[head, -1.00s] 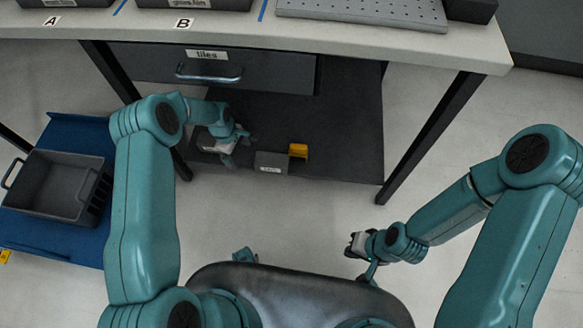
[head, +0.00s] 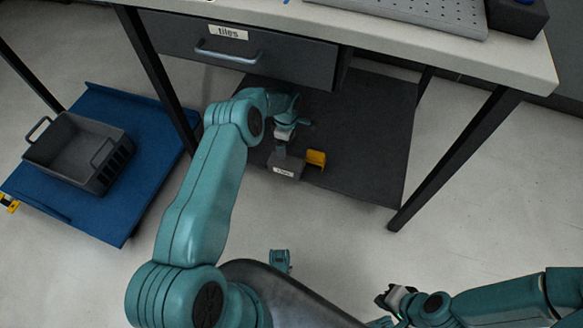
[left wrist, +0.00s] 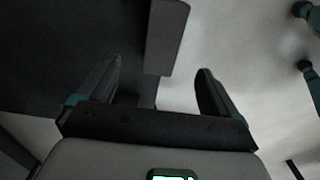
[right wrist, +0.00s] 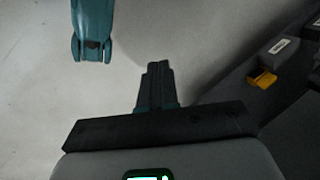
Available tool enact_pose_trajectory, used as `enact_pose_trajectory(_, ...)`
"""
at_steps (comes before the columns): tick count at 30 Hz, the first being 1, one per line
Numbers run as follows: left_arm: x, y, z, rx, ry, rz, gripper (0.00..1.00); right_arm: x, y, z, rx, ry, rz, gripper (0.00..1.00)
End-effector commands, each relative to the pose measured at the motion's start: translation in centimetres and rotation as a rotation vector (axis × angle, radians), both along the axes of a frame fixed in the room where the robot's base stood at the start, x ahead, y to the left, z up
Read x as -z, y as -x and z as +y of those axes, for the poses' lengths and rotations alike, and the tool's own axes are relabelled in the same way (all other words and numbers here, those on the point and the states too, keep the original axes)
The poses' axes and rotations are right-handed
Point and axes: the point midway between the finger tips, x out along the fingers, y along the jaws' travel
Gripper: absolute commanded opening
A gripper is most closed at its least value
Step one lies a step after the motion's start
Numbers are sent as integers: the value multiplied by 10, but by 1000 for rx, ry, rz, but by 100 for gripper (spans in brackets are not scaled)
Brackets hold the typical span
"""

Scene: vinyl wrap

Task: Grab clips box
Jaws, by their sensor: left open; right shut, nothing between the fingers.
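The clips box, a small grey box (head: 286,166) with a white label, is on the dark lower shelf (head: 372,165) under the workbench, near its front edge. My left gripper (head: 283,147) is just behind it in the head view. In the left wrist view, the open fingers (left wrist: 158,70) have the grey box (left wrist: 165,35) ahead between them, with a gap visible to the right finger; contact on the left cannot be told. The box (right wrist: 279,50) also shows in the right wrist view. My right gripper (head: 388,299) is shut and empty over the floor, as its fingers (right wrist: 157,68) show.
A yellow object (head: 316,158) stands right beside the box. A drawer (head: 240,55) labelled tiles hangs above the shelf; bench legs (head: 455,160) flank it. A blue platform (head: 140,175) with a grey crate (head: 45,158) is at left.

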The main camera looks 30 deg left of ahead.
Motion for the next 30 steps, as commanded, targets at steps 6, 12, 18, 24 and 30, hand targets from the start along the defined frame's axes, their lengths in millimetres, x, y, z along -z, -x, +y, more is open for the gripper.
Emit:
enact_pose_trajectory(6, 61, 2, 1, -2, 1, 2, 94, 25, -4, -4, 18, 4, -7, 0)
enact_pose_trajectory(12, 91, 1, 0, 0, 1, 1, 94, 37, -8, -7, 30, 6, -13, 0)
enact_pose_trajectory(18, 101, 1, -3, 2, 1, 1, 94, 40, -9, -8, 34, 6, -14, 0)
enact_pose_trajectory(24, 132, 5, -5, 3, 1, 2, 94, 56, -11, -11, 43, 8, -19, 0)
enact_pose_trajectory(30, 148, 4, -5, 3, 1, 0, 94, 65, -21, -12, 47, 13, -53, 0)
